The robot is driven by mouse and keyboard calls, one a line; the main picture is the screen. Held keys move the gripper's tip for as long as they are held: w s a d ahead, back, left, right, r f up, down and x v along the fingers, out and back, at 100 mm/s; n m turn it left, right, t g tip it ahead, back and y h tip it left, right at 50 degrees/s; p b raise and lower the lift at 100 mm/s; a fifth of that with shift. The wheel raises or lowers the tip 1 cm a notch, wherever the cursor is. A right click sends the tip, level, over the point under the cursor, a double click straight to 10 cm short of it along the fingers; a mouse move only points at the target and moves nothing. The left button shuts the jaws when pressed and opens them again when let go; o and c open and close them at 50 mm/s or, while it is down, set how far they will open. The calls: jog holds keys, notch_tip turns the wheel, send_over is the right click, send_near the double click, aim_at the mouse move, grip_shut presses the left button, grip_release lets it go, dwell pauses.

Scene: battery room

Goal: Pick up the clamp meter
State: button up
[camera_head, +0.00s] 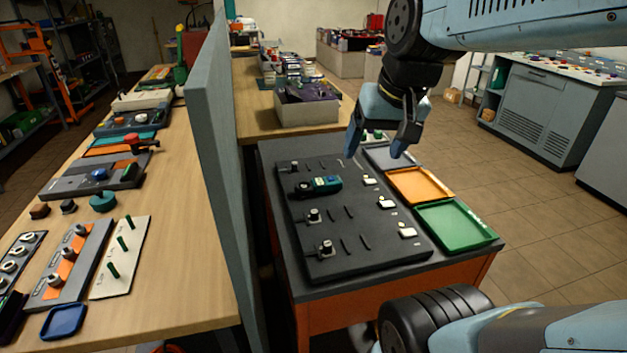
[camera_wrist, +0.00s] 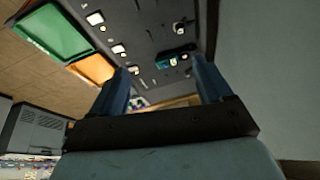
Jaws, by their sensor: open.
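The clamp meter (camera_head: 318,186), a small teal and black device, appears to lie on the dark tool board (camera_head: 370,262) toward its far left part. It also shows in the wrist view (camera_wrist: 176,58), between and beyond the fingers. My gripper (camera_head: 378,148) is open and empty, above the far end of the board, up and to the right of the meter and apart from it. Its two blue fingers stand wide apart in the wrist view (camera_wrist: 162,88).
Grey, orange (camera_head: 420,185) and green (camera_head: 457,226) trays line the board's right side. Several small fittings (camera_head: 314,215) and pale tags sit on the board. A tall grey partition (camera_head: 218,170) stands to the left. A grey bin (camera_head: 306,111) stands behind.

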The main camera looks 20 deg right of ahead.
jog(key=w+f+m+g+y, duration=0.3)
jog(key=w+m+g, duration=0.15)
jog(key=w, duration=0.35)
jog(key=m+y, duration=1)
jog(key=m, duration=0.2)
send_near(331, 177)
jog(key=x, duration=0.7)
jog(key=shift+a+f, duration=0.1)
jog(key=shift+a, duration=0.1)
jog(key=shift+x, duration=2.6)
jog(key=shift+s, duration=0.1)
jog(key=shift+c, duration=0.2)
jog(key=c, duration=1.3)
